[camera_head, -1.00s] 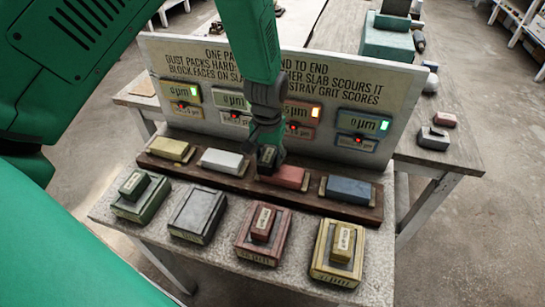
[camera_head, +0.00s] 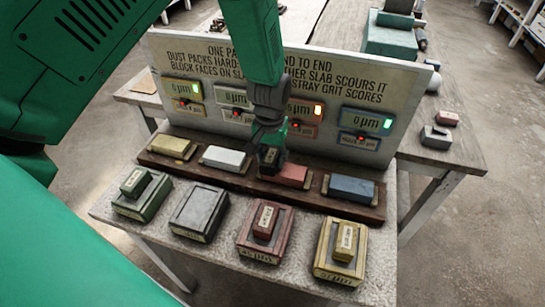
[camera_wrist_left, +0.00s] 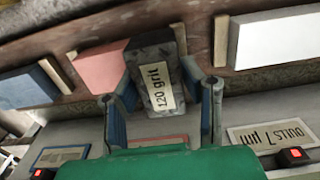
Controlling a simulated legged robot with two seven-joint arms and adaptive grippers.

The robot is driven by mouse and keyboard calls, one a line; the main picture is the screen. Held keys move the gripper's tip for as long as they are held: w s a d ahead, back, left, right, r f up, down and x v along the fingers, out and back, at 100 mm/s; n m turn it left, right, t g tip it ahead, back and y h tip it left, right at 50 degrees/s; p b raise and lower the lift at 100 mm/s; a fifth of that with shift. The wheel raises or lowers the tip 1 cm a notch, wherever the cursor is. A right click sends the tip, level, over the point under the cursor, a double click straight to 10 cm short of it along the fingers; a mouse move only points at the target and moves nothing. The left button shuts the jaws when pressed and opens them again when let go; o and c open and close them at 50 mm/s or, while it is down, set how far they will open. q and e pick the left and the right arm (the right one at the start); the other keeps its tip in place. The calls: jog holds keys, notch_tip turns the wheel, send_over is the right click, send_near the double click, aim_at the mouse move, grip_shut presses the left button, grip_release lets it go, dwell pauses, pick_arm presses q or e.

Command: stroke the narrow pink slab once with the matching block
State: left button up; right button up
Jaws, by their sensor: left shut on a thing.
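The narrow pink slab (camera_head: 293,175) lies in the dark wooden rack, between the white slab (camera_head: 224,158) and the blue slab (camera_head: 352,188). My left gripper (camera_head: 271,148) is shut on a dark grey block, at the slab's left end in the head view. In the left wrist view the gripper (camera_wrist_left: 160,88) grips the grey block (camera_wrist_left: 153,55), labelled "120 grit", by its sides. The block overlaps one end of the pink slab (camera_wrist_left: 101,67); whether they touch I cannot tell. My right gripper is not in view.
A yellow slab (camera_head: 172,147) is at the rack's left. In front stand a green block (camera_head: 136,183), a bare dark grey pad (camera_head: 199,212), a red block (camera_head: 265,220) and a yellow block (camera_head: 346,242) on their pads. A lettered panel (camera_head: 400,85) rises close behind the rack.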

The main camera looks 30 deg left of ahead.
aim_at(298, 172)
pick_arm(q)
jog(key=shift+d+f, duration=0.15)
jog(key=shift+d, duration=0.15)
jog(key=shift+c, duration=0.5)
jog(key=shift+d+p, duration=0.35)
jog(key=shift+d, duration=0.55)
jog(key=shift+w+d, duration=0.1)
jog(key=shift+w+d, duration=0.1)
jog(key=shift+d, duration=0.2)
jog(key=shift+d, duration=0.1)
jog(key=shift+w+d+p, duration=0.35)
jog(key=shift+d+p, duration=0.1)
jog(key=shift+d, duration=0.4)
jog(key=shift+d, duration=0.1)
jog(key=shift+w+d, duration=0.25)
jog(key=shift+d, duration=0.6)
jog(key=shift+d+p, duration=0.15)
jog(key=shift+p, duration=0.15)
